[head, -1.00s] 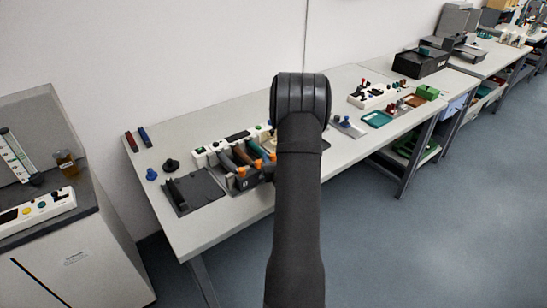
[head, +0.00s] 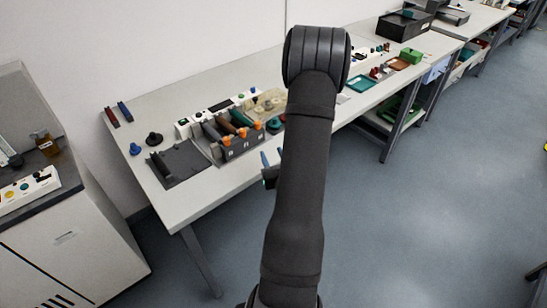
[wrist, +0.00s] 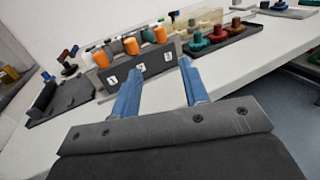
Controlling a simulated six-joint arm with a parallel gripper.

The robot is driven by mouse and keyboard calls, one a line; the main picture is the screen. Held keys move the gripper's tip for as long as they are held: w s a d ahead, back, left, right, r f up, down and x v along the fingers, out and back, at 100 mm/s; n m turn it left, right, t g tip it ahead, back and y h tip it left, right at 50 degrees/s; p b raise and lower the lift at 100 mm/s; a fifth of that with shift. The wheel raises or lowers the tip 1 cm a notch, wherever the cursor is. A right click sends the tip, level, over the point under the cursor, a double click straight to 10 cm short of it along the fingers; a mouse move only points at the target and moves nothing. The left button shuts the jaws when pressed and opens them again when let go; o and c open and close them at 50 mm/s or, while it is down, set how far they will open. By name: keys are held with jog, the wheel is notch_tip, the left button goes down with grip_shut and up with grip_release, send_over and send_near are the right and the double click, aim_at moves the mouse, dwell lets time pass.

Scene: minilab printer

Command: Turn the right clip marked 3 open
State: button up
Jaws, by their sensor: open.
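A dark holder (head: 240,150) stands near the table's front edge, with three white labels on its front and orange clips along its top. In the wrist view, the right clip (wrist: 160,34) is above the rightmost label (wrist: 167,56); it also shows in the head view (head: 257,125). The middle clip (wrist: 131,45) and left clip (wrist: 101,58) stand to its left. I cannot tell which way the right clip is turned. My gripper (wrist: 160,70) is open and empty, its two blue fingers apart, in front of the holder. In the head view my arm hides most of it.
A dark flat tray (head: 182,162) lies left of the holder. A dark tray with red and green knobs (wrist: 222,38) is to its right in the wrist view. A white control strip (head: 215,112) runs behind. The space before the table is clear.

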jog(key=shift+s+d, duration=0.1)
jog(key=shift+s, duration=0.15)
jog(key=shift+o, duration=0.2)
jog(key=n+g+y, duration=0.3)
jog(key=n+y, duration=0.1)
jog(key=y, duration=0.1)
send_near(255, 122)
jog(key=x, duration=0.7)
jog(key=f+x, duration=0.1)
jog(key=x, duration=0.3)
jog(key=shift+w+d, duration=0.1)
jog(key=shift+w, duration=0.25)
jog(key=shift+c, duration=0.4)
